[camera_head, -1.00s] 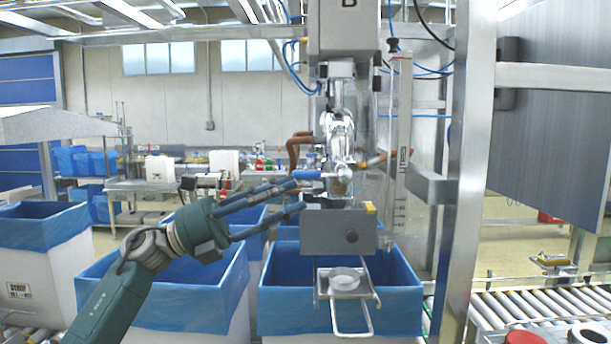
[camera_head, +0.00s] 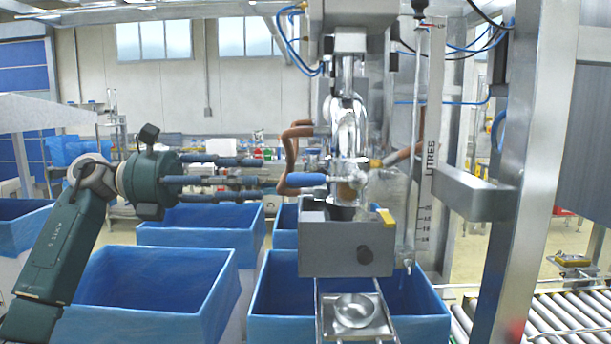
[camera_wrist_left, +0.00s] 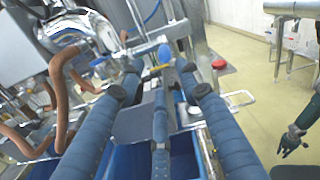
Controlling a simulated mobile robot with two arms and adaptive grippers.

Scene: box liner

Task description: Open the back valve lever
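The chrome valve (camera_head: 346,135) hangs in the middle of the head view, with a blue-handled lever (camera_head: 306,180) pointing left. What looks like the same blue handle shows beyond the fingers in the left wrist view (camera_wrist_left: 165,53). I cannot tell for certain whether this is the back lever. My left gripper (camera_head: 264,181) is level, left of the blue handle, its fingers pointing at it. The fingers are spread and empty in the left wrist view (camera_wrist_left: 162,100). A dark green hand, seemingly my right gripper (camera_wrist_left: 291,140), is small at the right of that view; its opening is unclear.
Brown curved tubes (camera_head: 292,150) rise beside the valve, close to the left fingers. A grey box (camera_head: 345,250) and a tray with a metal bowl (camera_head: 354,312) sit below it. Blue-lined bins (camera_head: 150,290) stand underneath. A steel post (camera_head: 520,190) stands at right.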

